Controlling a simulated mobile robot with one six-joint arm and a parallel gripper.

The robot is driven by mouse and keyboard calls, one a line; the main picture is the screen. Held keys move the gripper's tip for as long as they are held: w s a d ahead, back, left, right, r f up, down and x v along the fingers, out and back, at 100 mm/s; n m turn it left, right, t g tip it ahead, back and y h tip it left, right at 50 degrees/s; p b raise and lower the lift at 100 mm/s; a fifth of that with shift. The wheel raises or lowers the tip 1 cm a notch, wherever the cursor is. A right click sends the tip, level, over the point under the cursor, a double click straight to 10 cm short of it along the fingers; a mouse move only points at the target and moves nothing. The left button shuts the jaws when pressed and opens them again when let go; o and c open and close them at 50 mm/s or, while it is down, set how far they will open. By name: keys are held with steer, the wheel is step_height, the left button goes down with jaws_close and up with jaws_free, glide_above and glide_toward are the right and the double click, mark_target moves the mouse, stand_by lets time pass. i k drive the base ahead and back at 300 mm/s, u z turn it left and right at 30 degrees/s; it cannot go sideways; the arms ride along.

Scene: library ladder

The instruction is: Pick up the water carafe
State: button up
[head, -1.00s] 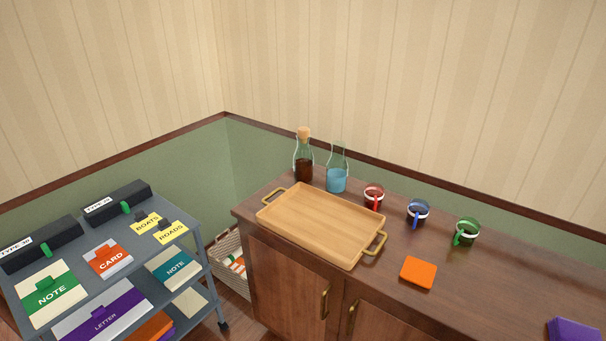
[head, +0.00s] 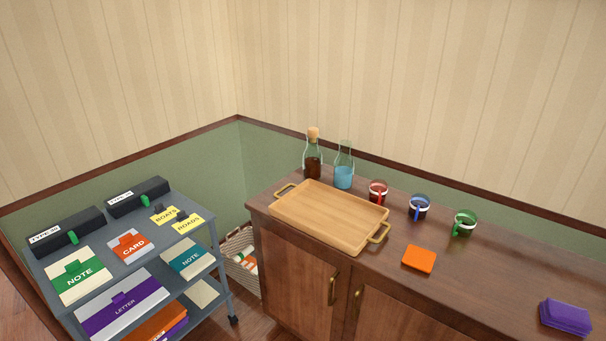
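The water carafe (head: 344,176) is a clear glass bottle with blue liquid in its lower part and no stopper visible. It stands upright at the back of the wooden cabinet top, near the wall. Just left of it stands a similar glass bottle (head: 312,166) with dark brown liquid and a cork stopper. My gripper is not in view, so its state and its place relative to the carafe are hidden.
A wooden tray (head: 322,224) with brass handles lies in front of the bottles. Red (head: 378,192), blue (head: 419,207) and green (head: 464,223) mugs stand to the right. An orange block (head: 419,259) and purple block (head: 566,316) lie nearer. A grey cart (head: 222,262) stands left.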

mark_target(343, 165)
steer(key=u, duration=0.15)
steer(key=k, duration=0.25)
steer(key=u, duration=1.55)
steer(key=k, duration=0.65)
steer(key=z, duration=0.35)
steer(key=i, duration=1.7)
steer(key=u, duration=0.35)
